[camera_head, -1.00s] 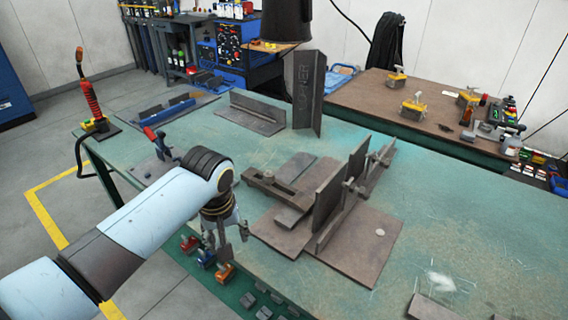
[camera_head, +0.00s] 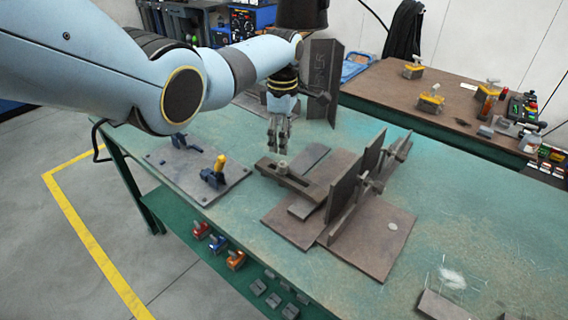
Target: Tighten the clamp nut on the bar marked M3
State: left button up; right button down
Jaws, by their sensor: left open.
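A dark steel clamp bar (camera_head: 303,186) lies on the fixture at the middle of the green table. A small nut on a stud (camera_head: 283,167) stands up near its left end. No M3 mark is readable at this size. My left gripper (camera_head: 278,151) points down just above the nut, with open, empty fingers. A small gap seems to remain between fingertips and nut. My right gripper is out of view.
Upright steel plates (camera_head: 343,190) stand on the fixture base plate (camera_head: 370,258) right of the bar. A blue toggle clamp with a yellow handle (camera_head: 216,171) stands on a plate to the left. A tall angle piece (camera_head: 322,85) is behind my gripper.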

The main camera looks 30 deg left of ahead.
aim_at(283, 161)
pick_arm(q)
notch_tip(283, 161, down, 9)
jog(key=b, duration=0.4)
jog(key=shift+r, duration=0.2)
jog(key=shift+c, duration=0.3)
grip_shut()
